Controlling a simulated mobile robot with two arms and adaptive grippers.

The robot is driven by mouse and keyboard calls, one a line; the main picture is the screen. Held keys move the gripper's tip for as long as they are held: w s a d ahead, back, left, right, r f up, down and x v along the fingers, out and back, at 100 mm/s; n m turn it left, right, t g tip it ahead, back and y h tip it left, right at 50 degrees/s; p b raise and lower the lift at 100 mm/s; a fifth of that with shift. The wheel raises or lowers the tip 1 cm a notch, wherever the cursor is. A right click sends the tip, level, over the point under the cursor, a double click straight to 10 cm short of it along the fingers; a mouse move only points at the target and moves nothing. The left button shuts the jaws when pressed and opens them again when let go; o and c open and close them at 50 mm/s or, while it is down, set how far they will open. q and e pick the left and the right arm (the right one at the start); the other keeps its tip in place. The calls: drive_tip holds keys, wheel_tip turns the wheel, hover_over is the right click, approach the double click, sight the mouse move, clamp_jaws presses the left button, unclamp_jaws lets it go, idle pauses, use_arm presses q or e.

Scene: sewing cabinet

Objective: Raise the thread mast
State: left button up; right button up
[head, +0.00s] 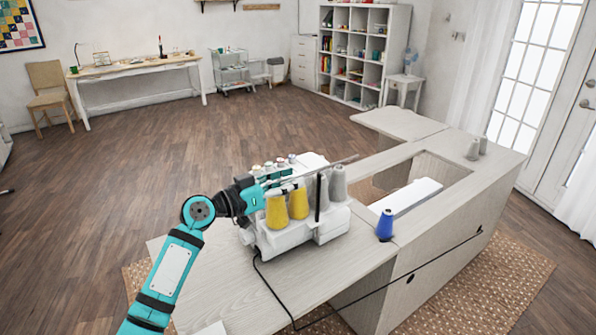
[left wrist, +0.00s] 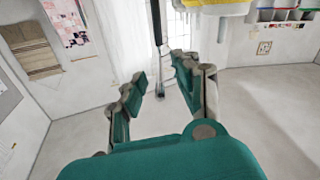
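A white sewing machine (head: 290,236) stands on the grey wooden cabinet. A thin grey bar (head: 336,164) crosses above its thread cones, and a dark upright post (head: 318,197) stands among them. My left gripper (head: 290,181) is at the bar's left part, above the yellow cones (head: 298,203). In the left wrist view, its teal fingers (left wrist: 158,80) are apart. A dark post (left wrist: 157,25) shows between and beyond their tips; I cannot tell whether they touch it. A yellow cone (left wrist: 212,6) is at the top edge. My right gripper is not in view.
Grey cones (head: 338,184) stand at the machine's right side. A blue cone (head: 385,225) is on the cabinet top (head: 355,262), near an opening with a white part (head: 408,196). A black cable (head: 375,289) runs across the cabinet's front.

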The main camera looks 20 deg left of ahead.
use_arm(q)
drive_tip(key=shift+x, duration=1.4)
drive_tip(key=shift+c, duration=0.4)
clamp_jaws()
